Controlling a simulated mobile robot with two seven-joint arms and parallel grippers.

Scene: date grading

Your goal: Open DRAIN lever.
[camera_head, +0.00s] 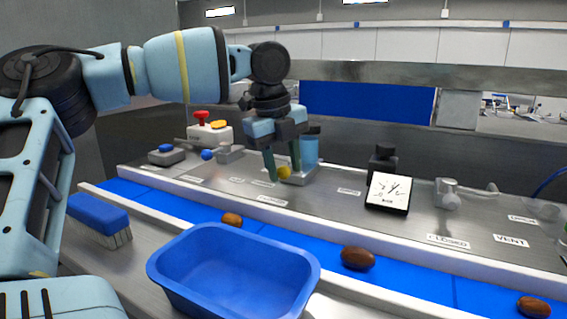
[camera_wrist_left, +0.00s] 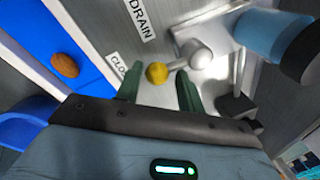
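The DRAIN lever has a yellow ball knob (camera_head: 284,172) and stands on the steel panel behind the blue belt. In the left wrist view the yellow knob (camera_wrist_left: 157,73) sits on a short grey arm from a rounded metal pivot (camera_wrist_left: 201,54). The DRAIN label (camera_wrist_left: 143,16) lies beside it, and a partly hidden label starting "CLO" (camera_wrist_left: 117,64) is near the knob. My left gripper (camera_head: 283,176) points down at the lever with its green fingers apart. The knob shows between the fingers' lines, nearer the left finger; contact cannot be told. My right gripper is out of view.
A blue tub (camera_head: 232,265) and a blue brush (camera_head: 98,220) stand in front. Dates (camera_head: 358,258) lie along the blue belt (camera_head: 300,244). A blue cylinder (camera_head: 310,150) stands close behind the gripper. A dial gauge (camera_head: 388,193) and the VENT label (camera_head: 511,240) are further right.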

